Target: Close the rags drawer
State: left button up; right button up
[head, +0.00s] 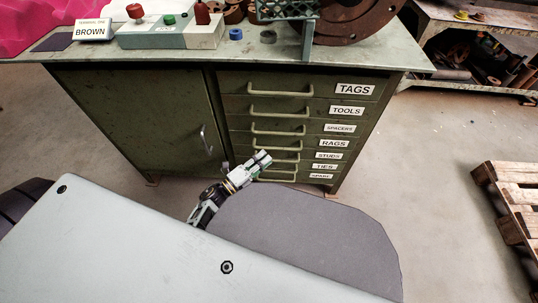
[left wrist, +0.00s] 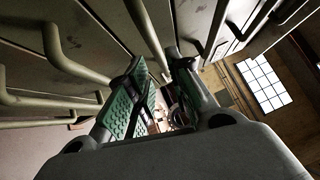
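The rags drawer, labelled RAGS (head: 335,143), is in the middle of a green cabinet's drawer column in the head view. From this angle I cannot tell how far it stands out, if at all. My left gripper (head: 262,162) is in front of the lower drawers, close to the handles and just below the RAGS level, partly covering them. In the left wrist view its two green-padded fingers (left wrist: 158,78) are apart. A handle bar (left wrist: 146,35) runs close to the gap between them; I cannot tell whether it touches. My right gripper is not in view.
Other drawers, such as TOOLS (head: 347,110) and STUDS (head: 328,155), sit above and below with similar bar handles. A cabinet door (head: 140,115) is at left. Boxes and parts stand on the top. A wooden pallet (head: 510,200) lies at right; floor between is clear.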

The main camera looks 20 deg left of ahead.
pick_arm(q)
jog(key=shift+v, duration=2.45)
jog(key=shift+w+r, duration=0.1)
